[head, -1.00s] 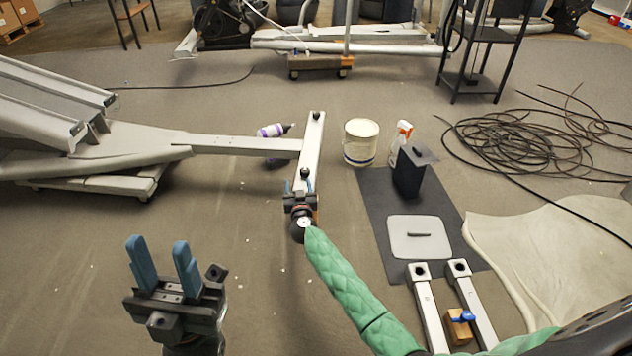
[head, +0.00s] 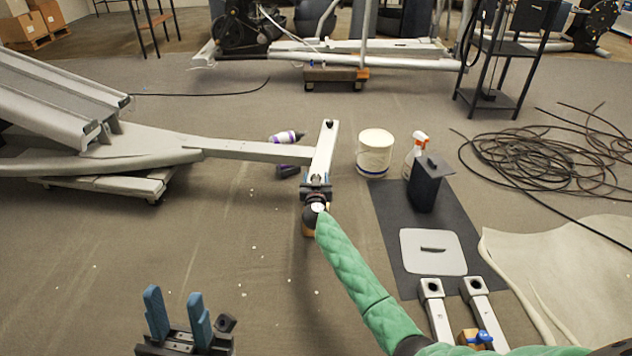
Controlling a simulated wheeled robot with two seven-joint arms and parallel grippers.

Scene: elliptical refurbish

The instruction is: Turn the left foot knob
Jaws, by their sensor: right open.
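The grey elliptical frame (head: 150,148) lies at the left, its beam reaching right to a pale crossbar (head: 323,150). A small dark foot knob (head: 329,124) shows at the crossbar's far end. At the near end, the right gripper (head: 316,182) is open, with its fingers at the bar's end. It largely hides that end, and I cannot tell whether its fingers touch a knob there. My left gripper (head: 174,296) is open and empty over bare floor at the lower left, its blue fingers pointing up.
A white bucket (head: 375,155), a spray bottle (head: 416,150) and a black box (head: 426,186) stand right of the crossbar. A purple-and-white bottle (head: 287,137) lies behind the beam. Coiled cable (head: 540,160) covers floor at the right.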

